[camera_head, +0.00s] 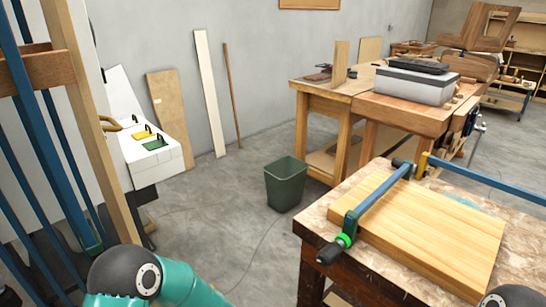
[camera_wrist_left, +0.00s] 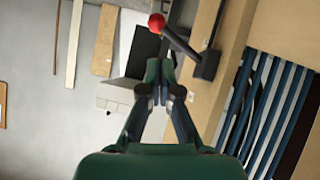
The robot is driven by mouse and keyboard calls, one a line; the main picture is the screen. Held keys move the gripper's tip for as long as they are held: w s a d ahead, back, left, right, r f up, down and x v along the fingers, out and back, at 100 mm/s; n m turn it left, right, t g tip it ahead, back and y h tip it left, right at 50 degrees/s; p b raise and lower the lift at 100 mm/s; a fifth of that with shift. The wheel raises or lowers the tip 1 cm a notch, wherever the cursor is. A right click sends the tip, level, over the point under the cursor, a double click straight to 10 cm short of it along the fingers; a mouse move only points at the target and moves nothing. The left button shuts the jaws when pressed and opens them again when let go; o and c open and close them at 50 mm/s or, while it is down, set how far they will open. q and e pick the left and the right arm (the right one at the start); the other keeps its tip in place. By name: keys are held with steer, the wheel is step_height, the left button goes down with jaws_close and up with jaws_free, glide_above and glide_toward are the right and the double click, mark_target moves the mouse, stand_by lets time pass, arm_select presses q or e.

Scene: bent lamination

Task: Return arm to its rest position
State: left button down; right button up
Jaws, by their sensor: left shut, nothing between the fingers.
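My left gripper (camera_wrist_left: 158,92) shows in the left wrist view with its dark fingers together and nothing between them. It is raised in free air, with a white cabinet or box and the wall behind it. In the head view only a teal and dark joint of my left arm shows at the bottom left; the gripper itself is out of that view. At the bottom right corner a small piece of my right arm shows, but not its gripper.
A workbench (camera_head: 316,221) at the right holds a wooden panel (camera_head: 430,228) with a blue clamp (camera_head: 381,197). A dark green bin (camera_head: 286,184) stands on the floor. A rack with blue bars (camera_head: 35,120) is at the left. A red-balled lever (camera_wrist_left: 157,22) is near the gripper's view.

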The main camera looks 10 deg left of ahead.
arm_select(q)
steer(key=s+a+f+g, duration=0.1)
steer(key=s+a+f, duration=0.3)
steer(key=f, duration=0.1)
steer(key=s+d+f+m+g+h, duration=0.3)
steer(key=s+d+f+m+h, duration=0.5)
steer(key=s+d, duration=0.4)
steer(key=s+d+m+g+h, duration=0.2)
steer(key=s+d+g+h, duration=0.25)
steer(key=s, duration=0.55)
step_height(320, 180, up, 14)
steer(key=p, duration=1.3)
steer(key=shift+w+f+t+y+p, duration=0.15)
steer(key=shift+t+y+p, duration=0.15)
steer(key=shift+t+y, duration=0.05)
